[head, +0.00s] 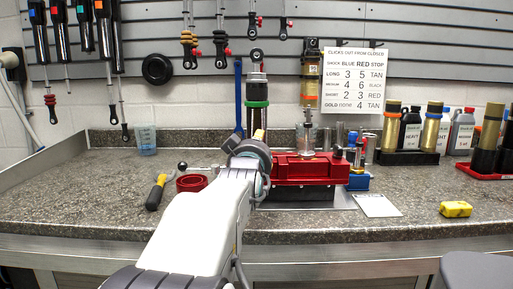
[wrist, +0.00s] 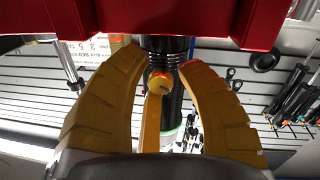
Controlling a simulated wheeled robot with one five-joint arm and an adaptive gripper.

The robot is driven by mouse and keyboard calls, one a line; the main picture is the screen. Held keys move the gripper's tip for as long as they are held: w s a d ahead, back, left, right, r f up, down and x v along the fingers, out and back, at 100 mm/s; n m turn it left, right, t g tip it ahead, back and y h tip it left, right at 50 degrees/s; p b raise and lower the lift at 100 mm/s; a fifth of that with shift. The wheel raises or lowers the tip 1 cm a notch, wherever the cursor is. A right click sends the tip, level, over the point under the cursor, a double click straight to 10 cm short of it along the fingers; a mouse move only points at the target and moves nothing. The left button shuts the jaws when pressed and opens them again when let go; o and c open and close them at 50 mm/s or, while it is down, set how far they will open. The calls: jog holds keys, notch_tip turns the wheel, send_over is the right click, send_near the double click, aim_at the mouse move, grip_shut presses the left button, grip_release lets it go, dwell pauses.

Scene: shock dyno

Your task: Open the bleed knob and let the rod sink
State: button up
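A shock with a black body and green band (head: 257,90) stands upright behind the red fixture (head: 310,168); my arm hides its lower part. In the wrist view, a small round gold and orange knob (wrist: 159,83) sits on the black lower end of a shock (wrist: 170,48), below the red fixture's edge (wrist: 250,22). My gripper (wrist: 158,60) is open, its yellow fingers on both sides of the knob with visible gaps. In the head view my gripper (head: 258,136) is mostly hidden by my wrist. I cannot make out the rod.
A click chart (head: 355,78) is on the wall. The front counter is mostly clear.

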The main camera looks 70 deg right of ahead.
grip_shut()
jog(key=shift+f+b, duration=0.15)
jog(key=shift+b, duration=0.25)
jog(key=shift+f+b, duration=0.1)
jog(key=shift+b, duration=0.55)
jog(key=shift+n+b, duration=0.7)
jog(key=shift+b, duration=0.45)
jog(key=shift+n+h+b, duration=0.3)
jog(key=shift+n+b, duration=0.9)
jog(key=shift+b, duration=0.05)
jog(key=shift+r+n+b, duration=0.25)
jog(key=shift+n+b, duration=0.1)
jog(key=shift+n, duration=0.05)
